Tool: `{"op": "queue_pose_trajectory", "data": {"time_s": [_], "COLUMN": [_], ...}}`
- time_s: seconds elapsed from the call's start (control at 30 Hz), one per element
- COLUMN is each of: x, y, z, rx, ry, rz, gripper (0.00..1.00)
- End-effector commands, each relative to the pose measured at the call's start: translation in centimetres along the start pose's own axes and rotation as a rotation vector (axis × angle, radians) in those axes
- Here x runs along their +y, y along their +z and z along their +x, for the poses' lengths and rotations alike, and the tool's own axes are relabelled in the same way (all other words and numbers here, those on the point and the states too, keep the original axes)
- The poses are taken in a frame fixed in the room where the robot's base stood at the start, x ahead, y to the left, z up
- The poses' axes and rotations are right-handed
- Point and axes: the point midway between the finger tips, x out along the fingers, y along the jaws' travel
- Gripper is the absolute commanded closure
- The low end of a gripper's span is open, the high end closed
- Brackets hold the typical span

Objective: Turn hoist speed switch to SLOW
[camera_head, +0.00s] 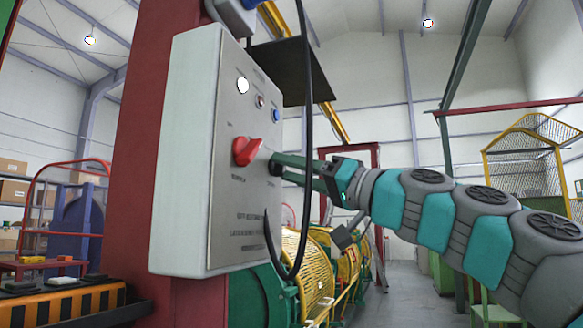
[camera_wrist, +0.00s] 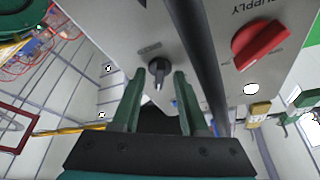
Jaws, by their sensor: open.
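A small black rotary knob (camera_wrist: 158,70) on the grey panel face is most likely the hoist speed switch. A pale pointer mark on it points down in the wrist view. Its label is too small to read. My gripper (camera_wrist: 159,84) has green fingers, one on each side of the knob, with visible gaps and no clear contact. In the head view my gripper (camera_head: 284,168) reaches the panel from the right, and its tips partly hide the knob (camera_head: 274,164). The grey control box (camera_head: 188,150) is mounted on a red column.
A red switch (camera_head: 247,151) sits left of the knob; it also shows in the wrist view (camera_wrist: 262,45), near "SUPPLY" lettering. White, dark and blue buttons (camera_head: 276,115) are above. A dark cable (camera_head: 308,120) hangs close in front of the panel, beside my fingers.

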Motion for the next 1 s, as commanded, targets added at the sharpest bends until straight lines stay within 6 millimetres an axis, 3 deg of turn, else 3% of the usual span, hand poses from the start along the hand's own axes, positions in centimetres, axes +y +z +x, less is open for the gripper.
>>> {"op": "queue_pose_trajectory", "data": {"time_s": [0.17,0.53,1.0], "x": [0.02,0.03,0.05], "y": [0.02,0.02,0.05], "z": [-0.03,-0.04,-0.05], "rx": [0.000,0.000,-0.001], "ry": [0.000,0.000,0.000], "rz": [0.000,0.000,-0.001], "gripper": [0.57,0.99,1.00]}}
